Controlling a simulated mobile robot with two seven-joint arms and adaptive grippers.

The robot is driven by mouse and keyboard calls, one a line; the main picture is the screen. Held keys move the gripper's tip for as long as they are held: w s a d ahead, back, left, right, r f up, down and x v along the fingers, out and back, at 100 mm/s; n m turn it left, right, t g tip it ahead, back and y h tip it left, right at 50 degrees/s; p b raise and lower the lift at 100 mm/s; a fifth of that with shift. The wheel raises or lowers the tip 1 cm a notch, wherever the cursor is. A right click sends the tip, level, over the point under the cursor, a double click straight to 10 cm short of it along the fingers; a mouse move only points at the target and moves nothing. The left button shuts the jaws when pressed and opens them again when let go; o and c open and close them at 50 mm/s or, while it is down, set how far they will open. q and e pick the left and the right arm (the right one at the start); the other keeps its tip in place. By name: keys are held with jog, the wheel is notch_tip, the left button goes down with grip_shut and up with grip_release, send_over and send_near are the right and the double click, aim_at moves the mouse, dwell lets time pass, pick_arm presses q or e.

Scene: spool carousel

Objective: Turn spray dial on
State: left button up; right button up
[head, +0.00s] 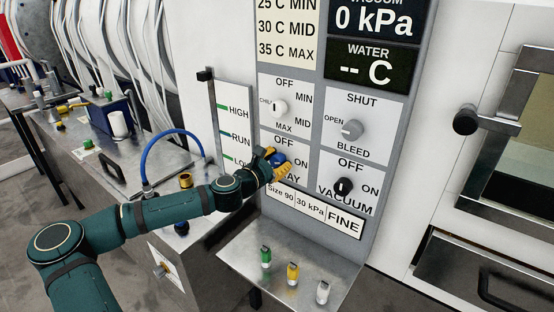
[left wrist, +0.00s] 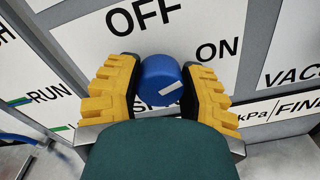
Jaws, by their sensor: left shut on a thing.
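The spray dial is a blue round knob (left wrist: 161,82) with a white pointer mark, on a white panel with OFF above it and ON to its right. The dial also shows in the head view (head: 277,159), partly covered by my left gripper (head: 273,164). The yellow fingers of my left gripper (left wrist: 160,92) are on both sides of the dial, shut on it. The SPRAY label is mostly hidden by the gripper. My right gripper is in neither view.
A black vacuum dial (head: 343,187) is right of the spray dial, below a grey bleed dial (head: 352,129). A metal shelf (head: 240,262) below holds green, yellow and white capped pieces. A blue hose (head: 170,133) arches at left.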

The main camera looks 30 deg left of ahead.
pick_arm(q)
jog(key=shift+r+m, duration=0.15)
jog(key=shift+m, duration=1.75)
jog(key=o, duration=1.2)
jog(key=shift+w, duration=0.1)
jog(key=shift+s, duration=0.25)
jog(key=s, duration=1.1)
jog(key=shift+s+a+r, duration=0.15)
jog(key=shift+s+a, duration=0.15)
jog(key=shift+a, duration=0.1)
